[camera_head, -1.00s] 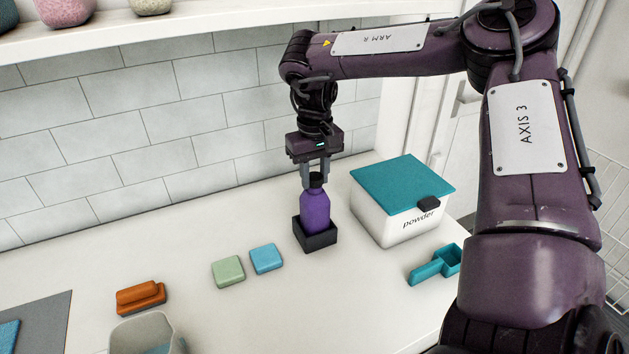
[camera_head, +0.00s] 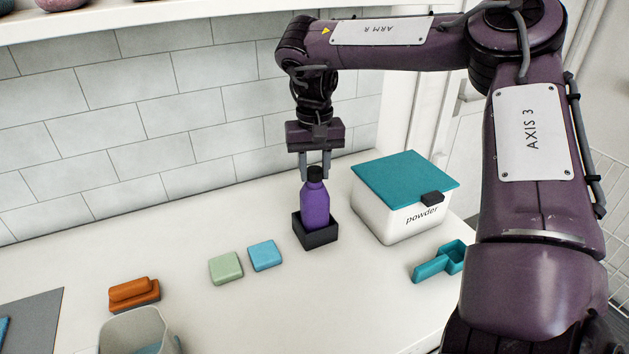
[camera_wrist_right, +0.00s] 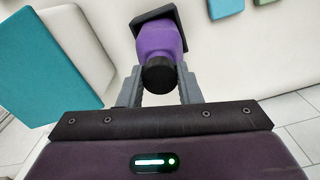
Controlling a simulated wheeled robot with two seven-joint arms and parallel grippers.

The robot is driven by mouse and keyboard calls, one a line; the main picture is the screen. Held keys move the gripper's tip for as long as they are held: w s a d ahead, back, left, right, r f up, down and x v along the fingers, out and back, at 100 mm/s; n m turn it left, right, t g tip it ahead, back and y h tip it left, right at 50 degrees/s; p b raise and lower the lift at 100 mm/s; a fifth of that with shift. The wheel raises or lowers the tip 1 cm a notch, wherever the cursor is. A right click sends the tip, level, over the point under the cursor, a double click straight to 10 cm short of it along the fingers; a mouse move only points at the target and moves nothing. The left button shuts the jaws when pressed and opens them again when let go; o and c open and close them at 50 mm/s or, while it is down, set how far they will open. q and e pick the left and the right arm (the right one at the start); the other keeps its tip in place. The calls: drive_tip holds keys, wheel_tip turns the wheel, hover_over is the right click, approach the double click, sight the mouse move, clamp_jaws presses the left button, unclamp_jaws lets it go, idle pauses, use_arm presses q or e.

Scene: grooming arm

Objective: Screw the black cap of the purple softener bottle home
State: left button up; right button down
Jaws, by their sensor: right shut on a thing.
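The purple softener bottle (camera_head: 315,205) stands upright in a small black square holder (camera_head: 318,238) on the white counter. Its black cap (camera_head: 315,173) sits on top of the neck; whether a gap is left under it is too small to tell. My right gripper (camera_head: 315,177) points straight down over the bottle, shut on the cap with one finger on each side. In the right wrist view the black cap (camera_wrist_right: 158,75) shows between the two grey fingers, with the purple bottle (camera_wrist_right: 160,40) beyond it. My left gripper is not in view.
A white powder box (camera_head: 385,213) with a teal lid stands right of the bottle, near a teal scoop (camera_head: 438,262). Blue (camera_head: 265,255) and green (camera_head: 226,268) blocks, an orange brush-like piece (camera_head: 134,294) and a grey bin (camera_head: 140,325) lie left. A tiled wall is behind.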

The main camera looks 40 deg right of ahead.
drive_tip(key=shift+d+f+m+b, duration=0.1)
drive_tip(key=shift+f+m+b, duration=0.1)
drive_tip(key=shift+m+b, duration=0.3)
drive_tip(key=shift+r, duration=0.1)
drive_tip(key=shift+m, duration=0.3)
